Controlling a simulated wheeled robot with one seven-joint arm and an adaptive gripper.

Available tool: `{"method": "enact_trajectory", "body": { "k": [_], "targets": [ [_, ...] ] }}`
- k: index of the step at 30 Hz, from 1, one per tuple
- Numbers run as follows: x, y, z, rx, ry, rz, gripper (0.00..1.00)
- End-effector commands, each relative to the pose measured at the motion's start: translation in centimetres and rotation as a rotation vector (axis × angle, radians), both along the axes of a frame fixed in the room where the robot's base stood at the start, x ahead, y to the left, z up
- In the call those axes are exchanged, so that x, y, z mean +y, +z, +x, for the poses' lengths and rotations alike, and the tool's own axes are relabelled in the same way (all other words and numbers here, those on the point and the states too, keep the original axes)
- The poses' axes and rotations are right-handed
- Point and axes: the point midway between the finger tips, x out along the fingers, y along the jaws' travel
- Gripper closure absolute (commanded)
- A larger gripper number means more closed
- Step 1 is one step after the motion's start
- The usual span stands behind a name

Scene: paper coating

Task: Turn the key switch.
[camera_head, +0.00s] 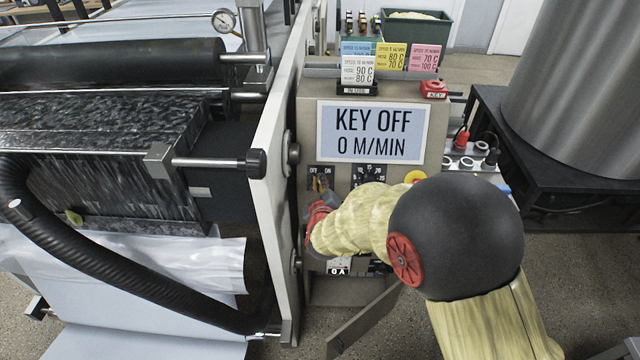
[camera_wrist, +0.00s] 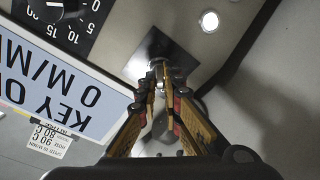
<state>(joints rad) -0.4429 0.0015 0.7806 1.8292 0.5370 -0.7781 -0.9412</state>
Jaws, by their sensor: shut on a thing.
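The key switch's dark plate with OFF and ON marks (camera_head: 315,171) is on the grey control panel, below the display (camera_head: 372,133) that reads "KEY OFF 0 M/MIN". My gripper (camera_head: 321,186) is at this plate, and my arm hides the panel's lower part. In the wrist view, the fingers of my gripper (camera_wrist: 162,82) converge and are shut on the small metal key (camera_wrist: 158,63) at the switch plate (camera_wrist: 184,52). The fingertips cover most of the key, so its exact angle is hard to tell.
A numbered dial (camera_head: 370,176) is right of the switch. Coloured cards (camera_head: 391,57) and a red key holder (camera_head: 433,89) stand on top. A roller machine (camera_head: 110,130) is close on the left, and a metal drum (camera_head: 575,90) is at right.

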Motion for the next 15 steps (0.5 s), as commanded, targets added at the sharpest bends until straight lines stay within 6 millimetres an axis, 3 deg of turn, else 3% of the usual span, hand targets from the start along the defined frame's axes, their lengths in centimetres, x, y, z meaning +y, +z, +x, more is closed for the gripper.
{"method": "enact_trajectory", "body": {
  "k": [15],
  "targets": [
    [0.07,-0.13,-0.03,-0.004,-0.047,0.107,1.00]
  ]
}}
